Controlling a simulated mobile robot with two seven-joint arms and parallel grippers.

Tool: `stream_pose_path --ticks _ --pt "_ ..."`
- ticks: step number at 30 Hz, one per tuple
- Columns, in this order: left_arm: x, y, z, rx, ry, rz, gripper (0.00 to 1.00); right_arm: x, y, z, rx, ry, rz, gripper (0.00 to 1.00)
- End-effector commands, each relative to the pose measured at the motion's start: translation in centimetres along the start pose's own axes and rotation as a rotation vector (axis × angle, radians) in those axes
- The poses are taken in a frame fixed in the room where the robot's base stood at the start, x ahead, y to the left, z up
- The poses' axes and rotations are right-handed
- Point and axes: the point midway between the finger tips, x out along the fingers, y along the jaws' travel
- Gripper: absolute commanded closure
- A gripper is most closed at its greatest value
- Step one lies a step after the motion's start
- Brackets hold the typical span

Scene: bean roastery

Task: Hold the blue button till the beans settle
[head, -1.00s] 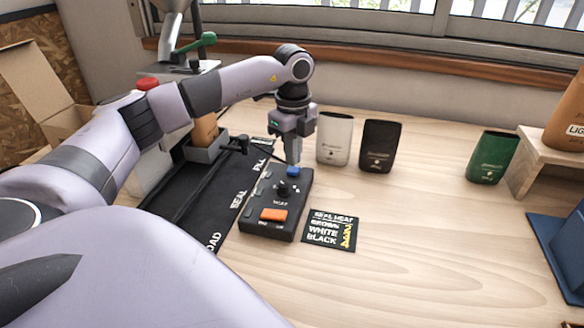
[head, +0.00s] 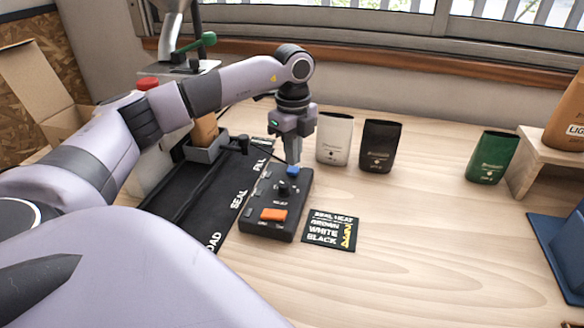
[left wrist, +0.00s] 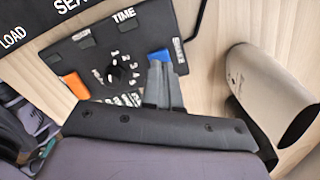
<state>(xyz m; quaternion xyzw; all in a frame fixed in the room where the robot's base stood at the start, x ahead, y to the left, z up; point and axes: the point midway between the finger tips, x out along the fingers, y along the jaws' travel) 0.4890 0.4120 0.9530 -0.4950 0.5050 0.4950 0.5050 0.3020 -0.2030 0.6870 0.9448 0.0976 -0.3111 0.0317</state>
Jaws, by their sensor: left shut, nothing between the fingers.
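The blue button (head: 293,171) sits at the far end of the black control box (head: 262,226), which also has a black knob and an orange switch (head: 273,215). My left gripper (head: 293,160) is shut and points down, its fingertips at the button and seeming to touch it. In the left wrist view the closed fingertips (left wrist: 158,64) meet the near edge of the blue button (left wrist: 160,56). How far the button is pressed cannot be told. A brown bag (head: 205,130) stands in a grey holder (head: 207,150) on the left; its beans are hidden. My right gripper is out of view.
A white bag (head: 334,138) and a black bag (head: 379,146) stand just right of my left gripper. A green bag (head: 491,157) stands farther right near a wooden stand (head: 532,165). A black label card (head: 331,230) lies beside the box.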

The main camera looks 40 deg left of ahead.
Motion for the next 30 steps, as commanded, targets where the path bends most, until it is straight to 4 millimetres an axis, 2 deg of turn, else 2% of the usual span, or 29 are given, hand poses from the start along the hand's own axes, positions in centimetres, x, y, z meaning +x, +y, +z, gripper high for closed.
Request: stream_pose_path --ticks 26,30 --pt "2.4 0.0 0.0 0.0 0.0 0.001 1.0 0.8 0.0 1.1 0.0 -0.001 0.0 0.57" --pt "2.3 0.0 0.0 0.0 0.0 0.001 1.0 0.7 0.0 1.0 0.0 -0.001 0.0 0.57"
